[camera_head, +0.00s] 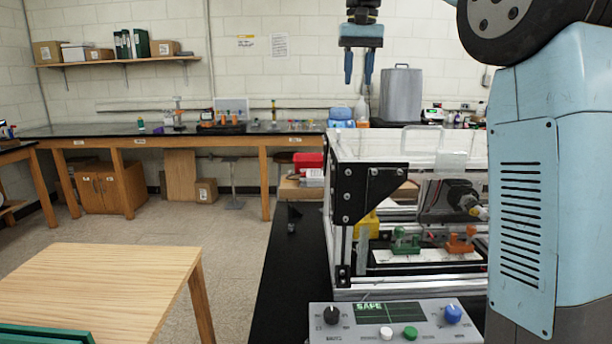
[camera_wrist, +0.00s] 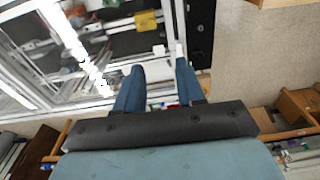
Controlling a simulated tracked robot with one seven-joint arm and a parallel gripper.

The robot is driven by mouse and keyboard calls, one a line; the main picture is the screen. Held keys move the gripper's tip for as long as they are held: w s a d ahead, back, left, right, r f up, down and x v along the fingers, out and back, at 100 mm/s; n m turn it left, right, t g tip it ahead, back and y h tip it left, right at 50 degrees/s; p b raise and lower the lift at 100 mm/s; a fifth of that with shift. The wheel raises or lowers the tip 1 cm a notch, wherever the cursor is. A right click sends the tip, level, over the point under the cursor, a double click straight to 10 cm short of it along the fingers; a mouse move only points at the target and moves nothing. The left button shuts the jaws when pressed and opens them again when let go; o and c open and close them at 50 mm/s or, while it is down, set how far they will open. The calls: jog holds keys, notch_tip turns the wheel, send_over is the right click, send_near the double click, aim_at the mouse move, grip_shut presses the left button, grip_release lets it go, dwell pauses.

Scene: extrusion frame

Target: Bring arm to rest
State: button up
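My gripper (camera_head: 359,66) hangs high at the top of the head view, pointing down, with its two blue fingers apart and nothing between them. It is above and behind the extrusion frame (camera_head: 342,240) and touches nothing. In the wrist view my gripper (camera_wrist: 158,75) also shows its blue fingers spread, with the frame's metal bars (camera_wrist: 75,55) below and to the left. Part of my blue arm covers the right side of the head view and hides the frame's right end.
The frame has a clear top panel; green (camera_head: 406,241) and orange (camera_head: 462,241) fixtures sit inside. A control box (camera_head: 396,322) reading "SAFE" stands in front. A wooden table (camera_head: 100,285) is at left. A long bench (camera_head: 200,131) with lab items runs along the back wall.

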jog(key=s+d+f+t, duration=0.1)
jog(key=s+d+f, duration=0.2)
jog(key=s+f, duration=0.5)
jog(key=s+d+f+t, duration=0.2)
jog(key=s+d+f, duration=0.2)
jog(key=s+f, duration=0.4)
jog(key=s+d+f+t, duration=0.1)
jog(key=s+d+f, duration=0.3)
jog(key=s, duration=1.2)
notch_tip(320, 180, down, 5)
jog(key=shift+s+r+t, duration=0.2)
jog(key=shift+s+t, duration=0.1)
jog(key=shift+s, duration=0.05)
